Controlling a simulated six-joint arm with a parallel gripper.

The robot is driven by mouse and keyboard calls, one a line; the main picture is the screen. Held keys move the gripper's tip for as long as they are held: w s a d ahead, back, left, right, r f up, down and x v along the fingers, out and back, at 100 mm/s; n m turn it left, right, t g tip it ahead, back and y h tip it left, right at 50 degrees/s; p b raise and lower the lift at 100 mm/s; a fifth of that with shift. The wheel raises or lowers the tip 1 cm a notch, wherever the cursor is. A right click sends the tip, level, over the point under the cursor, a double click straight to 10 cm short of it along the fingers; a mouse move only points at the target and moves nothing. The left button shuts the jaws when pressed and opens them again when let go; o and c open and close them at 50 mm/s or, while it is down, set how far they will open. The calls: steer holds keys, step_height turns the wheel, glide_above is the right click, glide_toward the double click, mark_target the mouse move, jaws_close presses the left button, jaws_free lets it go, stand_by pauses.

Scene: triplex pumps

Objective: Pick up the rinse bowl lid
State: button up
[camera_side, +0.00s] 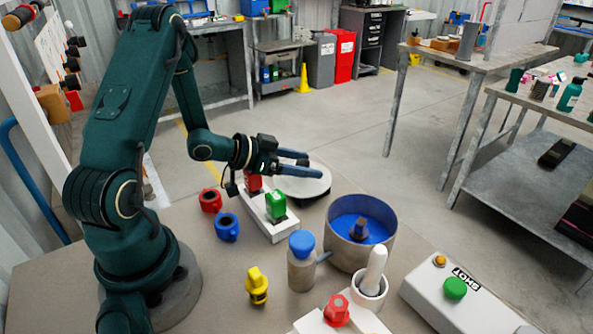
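A round metal bowl (338,254) stands right of the middle of the table. A blue round surface with a brown knob-like piece (359,229) on it shows inside its rim. I cannot tell whether this blue surface is a lid or the bowl's contents.
A white block with red and green pieces (276,205) is just below my gripper. A blue-capped bottle (301,272), a mortar with a white pestle (374,270) and a button box (452,300) crowd around the bowl. Red, blue and yellow parts lie further left.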

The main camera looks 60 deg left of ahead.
jaws_close()
steer(key=shift+r, duration=0.1)
